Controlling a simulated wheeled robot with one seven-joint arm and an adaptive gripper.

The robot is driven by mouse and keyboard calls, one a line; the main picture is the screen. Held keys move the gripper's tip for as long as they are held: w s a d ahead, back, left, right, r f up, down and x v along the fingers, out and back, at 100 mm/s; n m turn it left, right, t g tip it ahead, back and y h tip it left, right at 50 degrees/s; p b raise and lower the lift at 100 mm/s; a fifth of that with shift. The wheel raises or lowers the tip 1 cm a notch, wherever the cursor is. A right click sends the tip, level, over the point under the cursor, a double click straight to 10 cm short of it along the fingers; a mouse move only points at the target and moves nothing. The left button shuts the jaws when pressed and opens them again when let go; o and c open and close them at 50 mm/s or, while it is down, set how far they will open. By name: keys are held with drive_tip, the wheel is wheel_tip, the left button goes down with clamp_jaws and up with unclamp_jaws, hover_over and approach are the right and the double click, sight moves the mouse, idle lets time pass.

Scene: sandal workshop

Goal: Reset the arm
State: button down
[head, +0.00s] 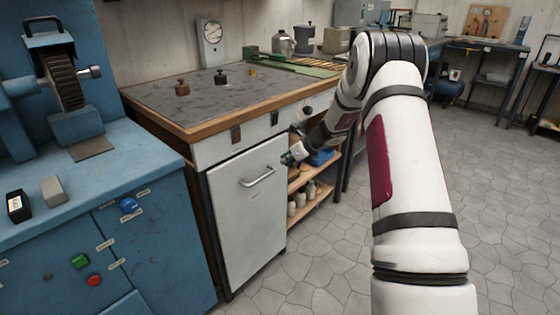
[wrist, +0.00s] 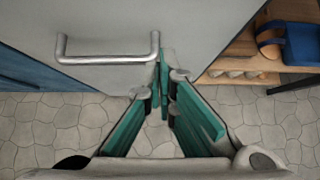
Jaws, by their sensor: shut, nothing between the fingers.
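My gripper (wrist: 163,85) points at the white cabinet front in the wrist view, its green-padded fingers brought together at the tips with nothing between them. It sits just right of and a little below the metal bar handle (wrist: 108,58), apart from it as far as I can see. In the head view my arm reaches forward and bends down to the left, and the gripper (head: 288,157) is small beside the right edge of the white cabinet door (head: 245,220). The door looks shut, with its handle (head: 258,177) in its upper part.
A workbench (head: 205,95) with small weights and a scale (head: 211,45) stands above the door. Open shelves (head: 310,207) holding a blue item (head: 321,157) and several pale objects are close right of my gripper. A blue machine (head: 100,190) stands left. The tiled floor (head: 490,190) at right is clear.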

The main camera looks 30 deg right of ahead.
drive_tip(key=p+v, duration=0.1)
drive_tip(key=v, duration=0.7)
drive_tip(key=s+a+r+n+g+y, duration=0.1)
drive_tip(key=s+a+r+n, duration=0.55)
drive_tip(key=a, duration=0.25)
drive_tip(key=s+a+r+n+g+y, duration=0.1)
drive_tip(key=s+a+r+n+g, duration=0.1)
drive_tip(key=s+a+r+n, duration=0.5)
drive_tip(key=s+a+r+n+g, duration=0.1)
drive_tip(key=s+a+r+n, duration=0.3)
drive_tip(key=s, duration=0.3)
drive_tip(key=s+a+r+n+g, duration=0.1)
drive_tip(key=s+a+r+n, duration=0.15)
drive_tip(key=s+a, duration=0.3)
drive_tip(key=s+d+f+n+g+h, duration=0.1)
drive_tip(key=s+f+n+h, duration=0.15)
drive_tip(key=s+n, duration=0.65)
drive_tip(key=s+d+f+n+g+h, duration=0.1)
drive_tip(key=s+d+n+g+h, duration=0.15)
drive_tip(key=s, duration=1.35)
wheel_tip(320, 180, up, 21)
drive_tip(key=a+t+p, duration=0.1)
drive_tip(key=t+p, duration=0.3)
drive_tip(key=p, duration=1.5)
drive_tip(key=shift+w+f, duration=0.2)
drive_tip(key=shift+w, duration=0.15)
drive_tip(key=shift+a+n, duration=0.1)
drive_tip(key=shift+n, duration=0.15)
